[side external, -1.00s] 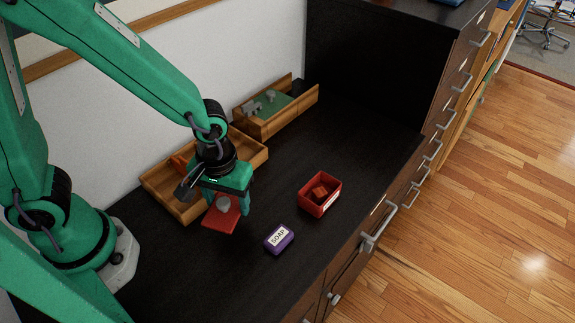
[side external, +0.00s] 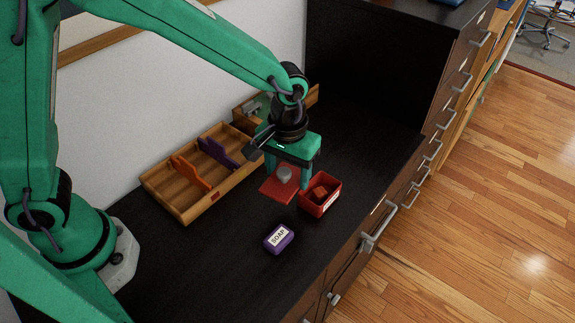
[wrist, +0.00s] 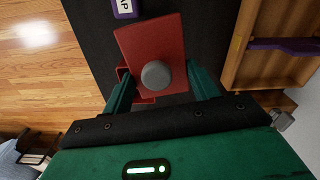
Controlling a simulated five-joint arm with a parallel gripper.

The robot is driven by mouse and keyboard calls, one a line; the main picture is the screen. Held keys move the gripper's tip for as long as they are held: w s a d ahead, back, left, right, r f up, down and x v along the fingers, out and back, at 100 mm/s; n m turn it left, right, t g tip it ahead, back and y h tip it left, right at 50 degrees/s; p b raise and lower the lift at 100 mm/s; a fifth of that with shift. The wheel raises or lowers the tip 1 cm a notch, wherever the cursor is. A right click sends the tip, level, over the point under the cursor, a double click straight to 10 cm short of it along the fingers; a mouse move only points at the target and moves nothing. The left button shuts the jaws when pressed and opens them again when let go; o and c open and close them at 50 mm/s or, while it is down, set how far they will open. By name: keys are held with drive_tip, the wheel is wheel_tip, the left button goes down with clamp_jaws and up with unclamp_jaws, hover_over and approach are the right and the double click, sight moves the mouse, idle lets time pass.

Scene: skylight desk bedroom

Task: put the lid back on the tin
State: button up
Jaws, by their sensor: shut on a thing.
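The lid (side external: 272,190) is a flat red plate with a round grey knob. My gripper (side external: 294,180) is shut on the lid's knob and holds the lid in the air. In the wrist view the lid (wrist: 150,38) hangs between my gripper's fingers (wrist: 160,84), a little tilted. The tin (side external: 332,198) is an open red box with a red block (side external: 319,193) inside, on the black desk. The lid is up and to the left of the tin in the side view. In the wrist view the lid covers most of the tin (wrist: 148,98).
A purple soap box (side external: 279,239) lies on the desk (side external: 240,280) in front of the tin. A wooden tray (side external: 205,208) with orange and purple dividers stands by the wall. Another wooden box (side external: 248,106) is behind my gripper. The desk's right edge drops to drawers.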

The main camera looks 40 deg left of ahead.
drive_tip(key=w+d+r+m, duration=0.2)
drive_tip(key=w+d+r, duration=0.1)
drive_tip(key=w, duration=0.4)
drive_tip(key=shift+d, duration=0.75)
drive_tip(key=shift+f, duration=0.1)
drive_tip(key=shift+f, duration=2.75)
drive_tip(key=shift+f, duration=1)
drive_tip(key=o, duration=1)
drive_tip(key=shift+r, duration=0.15)
drive_tip(key=shift+r, duration=3.8)
